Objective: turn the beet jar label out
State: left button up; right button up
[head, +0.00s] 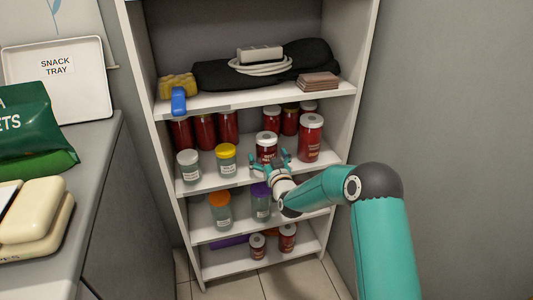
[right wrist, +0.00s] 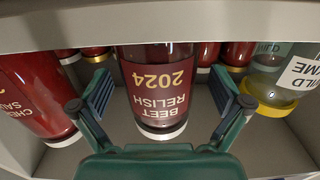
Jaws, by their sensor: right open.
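The beet relish jar (head: 266,142) stands on the second shelf from the top, toward the front. It has dark red contents and a pale lid. In the right wrist view the beet jar (right wrist: 125,65) appears upside down, and its dark red label reading "BEET RELISH 2024" (right wrist: 160,90) faces my wrist camera. My right gripper (head: 269,160) is open in front of the jar. In the right wrist view my right gripper (right wrist: 161,92) has one finger on each side of the jar, with visible gaps. My left gripper is out of view.
A taller red jar (head: 311,138) stands close to the right of the beet jar; a yellow-lidded jar (head: 226,160) stands to its left. Several red jars (head: 204,132) line the back.

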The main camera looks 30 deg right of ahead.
jog(key=v, duration=1.2)
jog(key=s+a+f+n+g+y, duration=0.1)
jog(key=s+a+f+g+y, duration=0.3)
jog(key=a+f, duration=0.55)
jog(key=s+a+f+n+g+y, duration=0.1)
jog(key=s+a+f+g+y, duration=0.15)
jog(key=s+a+f, duration=0.65)
jog(key=s+a+f+m+g+y, duration=0.1)
jog(key=s+a+f+g, duration=0.1)
jog(key=s+f+g, duration=0.4)
jog(key=s+a+f+g+y, duration=0.1)
jog(key=s+a+f+g, duration=0.3)
jog(key=s, duration=0.5)
notch_tip(320, 180, up, 23)
jog(key=s+d+p, duration=0.1)
jog(key=p, duration=2.3)
jog(key=shift+r, duration=0.2)
